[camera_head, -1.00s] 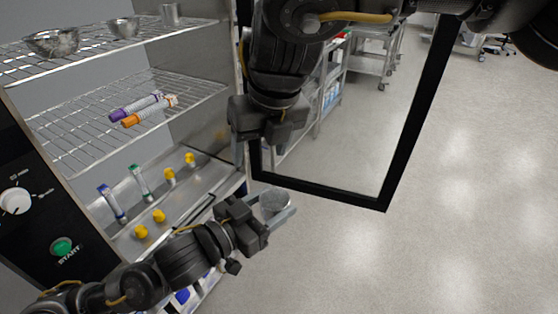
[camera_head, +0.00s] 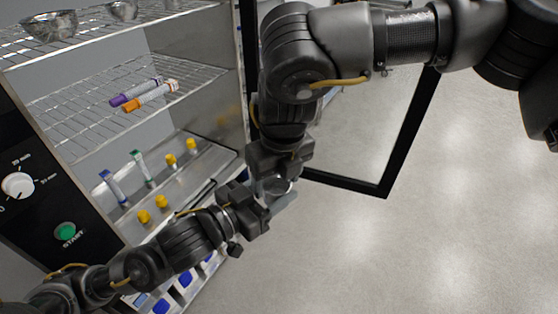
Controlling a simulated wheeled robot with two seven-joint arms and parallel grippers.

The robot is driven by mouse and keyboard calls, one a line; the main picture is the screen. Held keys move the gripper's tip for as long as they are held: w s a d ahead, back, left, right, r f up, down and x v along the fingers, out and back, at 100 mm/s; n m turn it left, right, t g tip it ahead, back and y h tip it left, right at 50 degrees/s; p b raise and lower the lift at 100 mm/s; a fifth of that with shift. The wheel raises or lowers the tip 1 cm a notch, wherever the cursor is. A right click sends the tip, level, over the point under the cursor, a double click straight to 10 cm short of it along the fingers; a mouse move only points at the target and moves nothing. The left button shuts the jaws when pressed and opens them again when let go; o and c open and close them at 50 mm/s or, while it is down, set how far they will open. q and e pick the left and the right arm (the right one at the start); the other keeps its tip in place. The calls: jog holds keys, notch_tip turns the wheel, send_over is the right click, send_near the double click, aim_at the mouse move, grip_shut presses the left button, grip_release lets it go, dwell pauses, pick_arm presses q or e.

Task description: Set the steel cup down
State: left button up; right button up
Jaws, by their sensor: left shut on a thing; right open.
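The steel cup (camera_head: 277,187) is between my two grippers, in front of the washer. My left gripper (camera_head: 277,205) comes in from the lower left and is shut on the cup, holding it in the air. My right gripper (camera_head: 272,175) comes down from above, open, with its fingers right at the cup's upper part. I cannot tell whether they touch it. The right gripper hides part of the cup.
The washer's upper wire rack (camera_head: 92,35) carries a steel bowl (camera_head: 50,27) and another bowl (camera_head: 122,10). The middle rack (camera_head: 70,112) holds a purple-capped tube (camera_head: 135,93) and an orange-capped tube (camera_head: 150,97). The glass door's black frame (camera_head: 405,135) stands open; right floor is clear.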

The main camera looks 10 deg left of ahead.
aim_at(276, 191)
jog(key=shift+w+a+f, duration=0.1)
jog(key=shift+w+f, duration=0.05)
jog(key=shift+f, duration=1.3)
jog(key=c, duration=0.7)
pick_arm(q)
jog(key=o, duration=1.1)
jog(key=shift+c, duration=0.2)
pick_arm(e)
jog(key=shift+c, duration=0.3)
pick_arm(q)
jog(key=shift+f, duration=0.1)
